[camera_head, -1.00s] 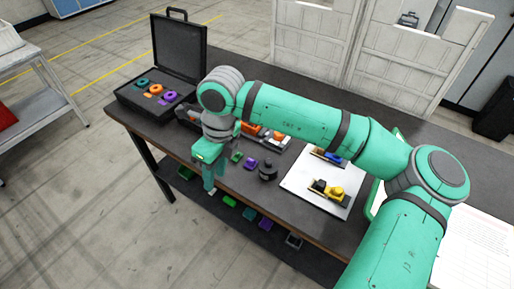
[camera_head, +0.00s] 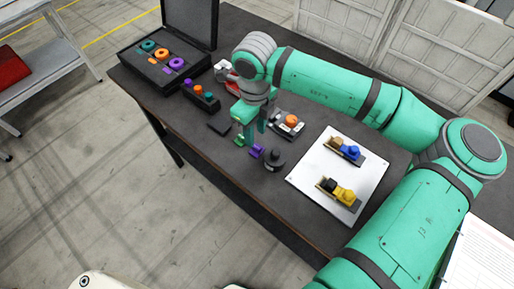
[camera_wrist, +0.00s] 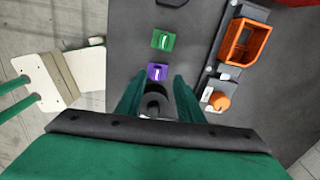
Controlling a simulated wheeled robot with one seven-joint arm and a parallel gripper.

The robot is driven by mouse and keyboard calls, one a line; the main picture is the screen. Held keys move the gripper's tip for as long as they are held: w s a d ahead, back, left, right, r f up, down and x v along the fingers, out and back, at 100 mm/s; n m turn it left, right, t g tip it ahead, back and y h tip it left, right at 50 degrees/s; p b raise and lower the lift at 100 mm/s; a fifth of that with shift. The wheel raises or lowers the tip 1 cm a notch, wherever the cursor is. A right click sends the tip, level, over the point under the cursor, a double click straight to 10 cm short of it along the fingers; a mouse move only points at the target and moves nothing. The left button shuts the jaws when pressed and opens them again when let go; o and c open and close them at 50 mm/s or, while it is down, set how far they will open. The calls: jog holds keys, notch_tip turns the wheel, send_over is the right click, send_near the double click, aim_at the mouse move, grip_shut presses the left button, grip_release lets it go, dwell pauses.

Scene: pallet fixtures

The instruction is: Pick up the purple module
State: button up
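The small purple module (camera_head: 257,151) lies on the dark table top, just right of a green module (camera_head: 238,141) and left of a black round knob-like part (camera_head: 275,159). In the wrist view the purple module (camera_wrist: 157,71) shows a light mark on its top. It lies just beyond the fingertips, with the green module (camera_wrist: 163,40) farther off. My gripper (camera_head: 250,133) points down close over the modules. In the wrist view its two green fingers (camera_wrist: 157,85) are spread apart with nothing gripped. A dark round part shows between them, lower down.
An orange frame (camera_wrist: 247,42) and orange knob (camera_wrist: 219,101) sit on a grey fixture right of the modules. A white board (camera_head: 335,178) with yellow and blue assemblies lies to the right. An open black case (camera_head: 160,60) stands far left. The table's front edge is near the modules.

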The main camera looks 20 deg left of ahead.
aim_at(257, 147)
jog(key=f, duration=0.4)
jog(key=shift+s+d, duration=0.35)
jog(key=shift+f, duration=0.6)
jog(key=shift+c, duration=0.6)
grip_shut()
